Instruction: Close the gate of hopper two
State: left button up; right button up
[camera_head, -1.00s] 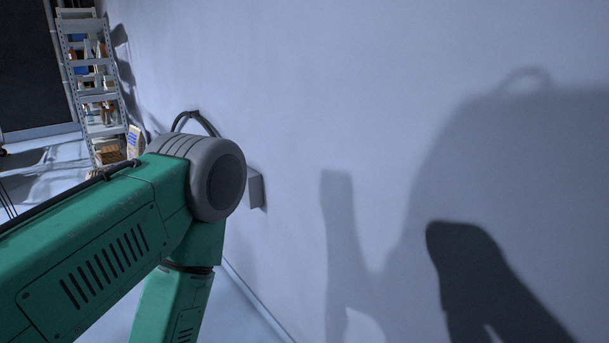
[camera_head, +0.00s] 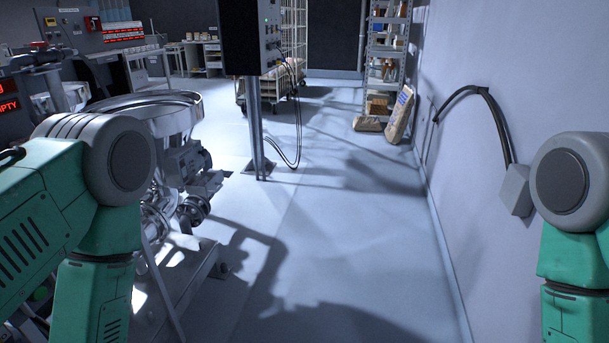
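A metal hopper-like machine (camera_head: 175,112) with a round steel rim stands at the left, partly hidden behind my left arm. I cannot tell whether it is hopper two, and no gate can be made out on it. A control panel (camera_head: 252,38) with buttons on its side stands on a post beyond it. Both my green arms show at the left and right edges, bent downward at grey joints. Neither gripper is in the picture.
Open floor (camera_head: 340,250) runs ahead between the machine and the right wall (camera_head: 500,60). A grey wall box (camera_head: 516,190) with a thick cable is near my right arm. Shelving (camera_head: 388,50), sacks (camera_head: 399,115) and a cart (camera_head: 268,90) stand at the back.

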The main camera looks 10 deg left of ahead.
aim_at(213, 182)
jog(key=u, duration=0.8)
jog(key=i+l+u, duration=0.4)
jog(key=i+l, duration=0.5)
jog(key=i, duration=0.35)
jog(key=i+l+u, duration=0.4)
jog(key=i+l, duration=0.75)
jog(key=l, duration=0.15)
